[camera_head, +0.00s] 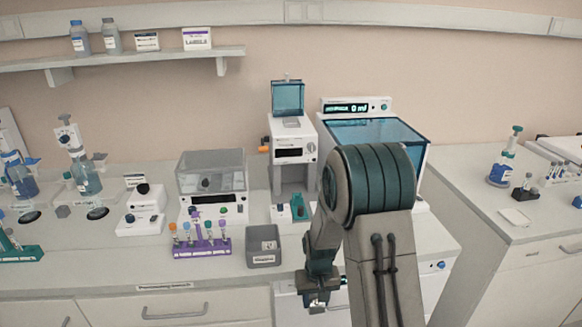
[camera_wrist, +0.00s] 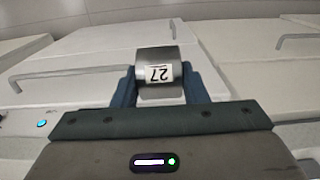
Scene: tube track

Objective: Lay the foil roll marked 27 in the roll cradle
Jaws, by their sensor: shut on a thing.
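My gripper (camera_wrist: 160,85) is shut on the foil roll marked 27 (camera_wrist: 152,64), a short silver-grey cylinder with a white label. In the wrist view the roll sits between the two blue fingers, and the label reads upside down. In the head view my gripper (camera_head: 318,299) hangs low in front of the bench's front edge, beside cabinet fronts. I cannot clearly make out the roll cradle. A white instrument with a teal lid (camera_head: 292,140) stands on the bench behind my arm, with a small teal part (camera_head: 298,207) at its base.
A grey bin (camera_head: 263,246) and a purple tube rack (camera_head: 202,247) stand near the bench's front edge, left of my gripper. A clear-lidded instrument (camera_head: 211,172) is behind the rack. My arm hides part of the large teal-lidded instrument (camera_head: 365,130).

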